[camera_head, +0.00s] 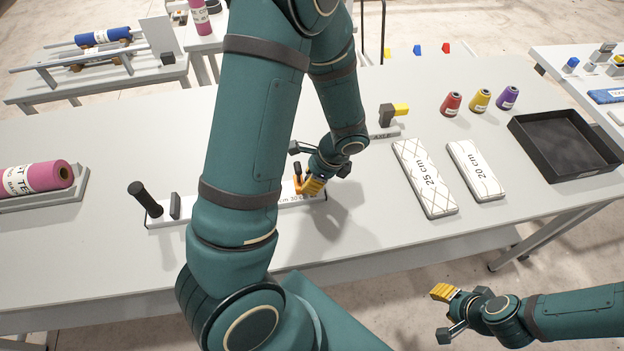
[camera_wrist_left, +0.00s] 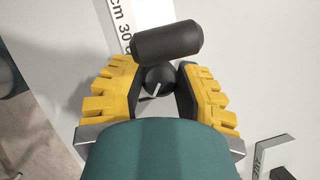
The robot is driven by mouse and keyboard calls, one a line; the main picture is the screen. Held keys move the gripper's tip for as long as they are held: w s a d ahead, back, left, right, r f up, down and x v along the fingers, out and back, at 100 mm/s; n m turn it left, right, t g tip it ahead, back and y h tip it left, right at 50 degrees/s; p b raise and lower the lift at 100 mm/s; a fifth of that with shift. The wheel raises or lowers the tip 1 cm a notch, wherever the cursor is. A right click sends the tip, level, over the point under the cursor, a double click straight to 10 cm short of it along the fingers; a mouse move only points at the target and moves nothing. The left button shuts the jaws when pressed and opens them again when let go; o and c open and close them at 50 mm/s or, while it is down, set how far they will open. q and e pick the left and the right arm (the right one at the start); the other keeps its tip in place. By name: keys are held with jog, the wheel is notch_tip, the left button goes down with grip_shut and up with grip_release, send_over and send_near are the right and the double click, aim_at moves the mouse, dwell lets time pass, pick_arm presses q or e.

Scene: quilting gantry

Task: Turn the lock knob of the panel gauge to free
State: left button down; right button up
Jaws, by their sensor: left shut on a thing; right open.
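The panel gauge (camera_head: 290,202) is a long pale bar with printed centimetre marks, lying on the table and partly hidden behind my left arm. Its lock knob (camera_wrist_left: 157,81) is round and black with a white pointer line, slanting in the left wrist view. My left gripper (camera_head: 312,186) is at the gauge's right end. In the left wrist view its yellow fingers (camera_wrist_left: 158,92) are shut on the knob from both sides. A black cylindrical handle (camera_wrist_left: 167,40) lies just beyond the knob. My right gripper (camera_head: 447,312) is open and empty, off the table's front edge.
A black upright handle (camera_head: 147,200) stands at the bar's left end. White 25 cm (camera_head: 425,178) and 20 cm (camera_head: 475,170) panels lie to the right, near a black tray (camera_head: 570,145). Coloured thread cones (camera_head: 480,100) stand behind. A pink roll (camera_head: 38,178) is at left.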

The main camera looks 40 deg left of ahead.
pick_arm(q)
jog(key=shift+s+f+m+t+b, duration=0.1)
jog(key=shift+m+t+b, duration=0.5)
jog(key=shift+m, duration=0.9)
jog(key=c, duration=0.6)
grip_release()
jog(key=shift+w+d+r, duration=0.15)
jog(key=shift+w+r, duration=0.05)
jog(key=shift+r, duration=0.3)
jog(key=s+v, duration=0.1)
jog(key=v, duration=1)
jog(key=shift+w+d, duration=0.2)
jog(key=shift+w, duration=0.25)
